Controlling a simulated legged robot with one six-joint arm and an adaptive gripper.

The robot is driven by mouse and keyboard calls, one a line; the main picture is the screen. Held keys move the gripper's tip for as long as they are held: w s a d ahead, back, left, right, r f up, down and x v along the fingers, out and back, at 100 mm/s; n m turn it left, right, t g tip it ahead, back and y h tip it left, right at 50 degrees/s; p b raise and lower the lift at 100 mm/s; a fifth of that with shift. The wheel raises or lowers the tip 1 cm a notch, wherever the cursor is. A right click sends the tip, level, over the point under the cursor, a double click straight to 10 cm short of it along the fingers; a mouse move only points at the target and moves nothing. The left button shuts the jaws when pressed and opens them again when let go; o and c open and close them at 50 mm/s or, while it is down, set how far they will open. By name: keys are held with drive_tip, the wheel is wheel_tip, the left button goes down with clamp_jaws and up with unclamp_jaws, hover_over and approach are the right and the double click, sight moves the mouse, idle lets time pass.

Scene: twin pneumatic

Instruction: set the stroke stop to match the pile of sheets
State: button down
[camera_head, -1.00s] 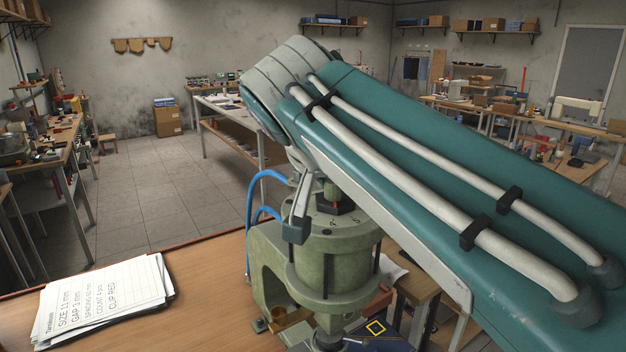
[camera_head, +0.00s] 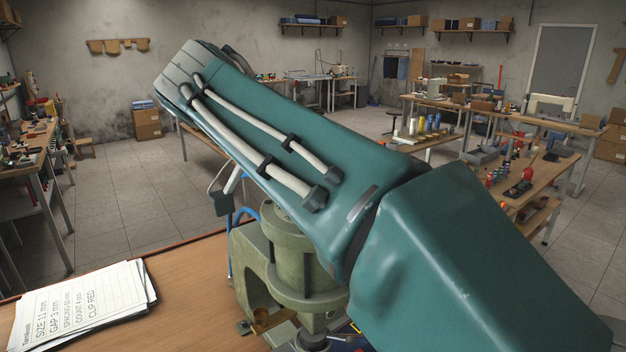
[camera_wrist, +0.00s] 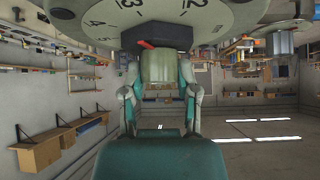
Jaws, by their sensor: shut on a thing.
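A green-grey press (camera_head: 312,255) stands on the wooden bench, its top partly hidden behind my arm. In the wrist view, its dial (camera_wrist: 165,14) bears numbers including 2, 3 and 5. A dark hexagonal collar (camera_wrist: 160,36) with a red pointer (camera_wrist: 146,44) sits against the dial; the exact reading cannot be told. One gripper part also shows in the head view (camera_head: 224,192). A pile of printed sheets (camera_head: 82,302) lies on the bench at left; the top one reads "SIZE 11 mm, GAP 3 mm".
The wooden bench top (camera_head: 190,285) is clear between the sheets and the press. A blue hose (camera_head: 240,222) rises beside the press. Side benches (camera_head: 570,165) with tools stand well away, with open tiled floor (camera_head: 130,205) between.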

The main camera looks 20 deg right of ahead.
idle(0.5)
drive_tip(key=c, duration=0.6)
unclamp_jaws()
drive_tip(key=shift+o, duration=1.3)
drive_tip(key=shift+a, duration=0.25)
